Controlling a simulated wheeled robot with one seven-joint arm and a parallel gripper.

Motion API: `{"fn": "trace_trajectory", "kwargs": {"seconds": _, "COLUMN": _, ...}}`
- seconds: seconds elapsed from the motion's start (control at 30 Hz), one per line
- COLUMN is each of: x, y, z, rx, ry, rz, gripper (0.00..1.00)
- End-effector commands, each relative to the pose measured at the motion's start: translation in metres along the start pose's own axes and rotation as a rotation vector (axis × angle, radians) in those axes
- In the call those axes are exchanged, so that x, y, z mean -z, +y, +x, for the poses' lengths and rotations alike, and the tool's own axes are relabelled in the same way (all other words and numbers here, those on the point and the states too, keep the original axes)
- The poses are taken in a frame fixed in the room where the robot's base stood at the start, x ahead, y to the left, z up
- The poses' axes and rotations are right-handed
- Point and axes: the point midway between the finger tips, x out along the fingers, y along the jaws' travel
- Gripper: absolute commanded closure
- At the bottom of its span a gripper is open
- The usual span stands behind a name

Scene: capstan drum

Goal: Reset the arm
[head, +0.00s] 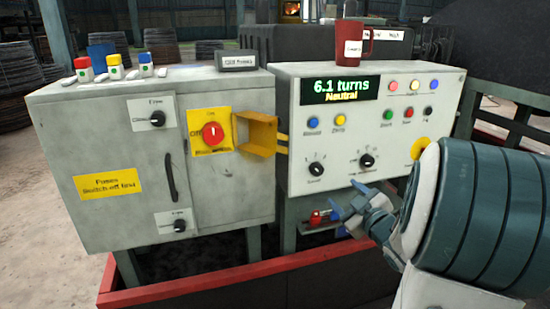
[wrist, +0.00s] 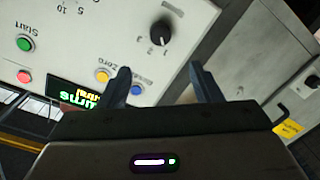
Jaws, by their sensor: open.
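My gripper (head: 350,203) is in front of the lower part of the white control panel (head: 340,155). In the wrist view my gripper (wrist: 162,80) has its two fingers apart with nothing between them. Beyond the fingers, the wrist view shows a black knob (wrist: 160,32) and several coloured buttons, upside down. The panel's display (head: 340,88) reads "6.1 turns" and "Neutral". My arm covers the panel's lower right corner and part of a yellow round piece (head: 419,148).
A grey cabinet (head: 120,215) with a red rotary switch (head: 212,134) on yellow stands at left. A yellow bracket (head: 258,134) juts out between cabinet and panel. A red mug (head: 351,40) stands above the panel. A red rail (head: 200,284) runs along the floor.

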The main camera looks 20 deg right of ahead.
Motion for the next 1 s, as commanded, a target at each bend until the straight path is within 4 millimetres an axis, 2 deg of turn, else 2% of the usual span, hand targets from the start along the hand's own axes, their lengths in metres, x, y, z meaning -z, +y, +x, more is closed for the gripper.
{"fn": "trace_trajectory", "kwargs": {"seconds": 0.17, "x": 0.015, "y": 0.006, "z": 0.003, "rx": -0.004, "ry": -0.046, "rz": 0.001, "gripper": 0.42}}
{"fn": "trace_trajectory", "kwargs": {"seconds": 0.37, "x": 0.058, "y": 0.022, "z": 0.006, "rx": -0.027, "ry": -0.249, "rz": 0.040, "gripper": 0.42}}
{"fn": "trace_trajectory", "kwargs": {"seconds": 0.53, "x": 0.094, "y": 0.026, "z": -0.007, "rx": -0.042, "ry": -0.450, "rz": 0.116, "gripper": 0.42}}
{"fn": "trace_trajectory", "kwargs": {"seconds": 0.77, "x": 0.148, "y": 0.017, "z": -0.045, "rx": -0.019, "ry": -0.708, "rz": 0.259, "gripper": 0.42}}
{"fn": "trace_trajectory", "kwargs": {"seconds": 1.0, "x": 0.214, "y": -0.012, "z": -0.107, "rx": 0.088, "ry": -0.971, "rz": 0.430, "gripper": 0.42}}
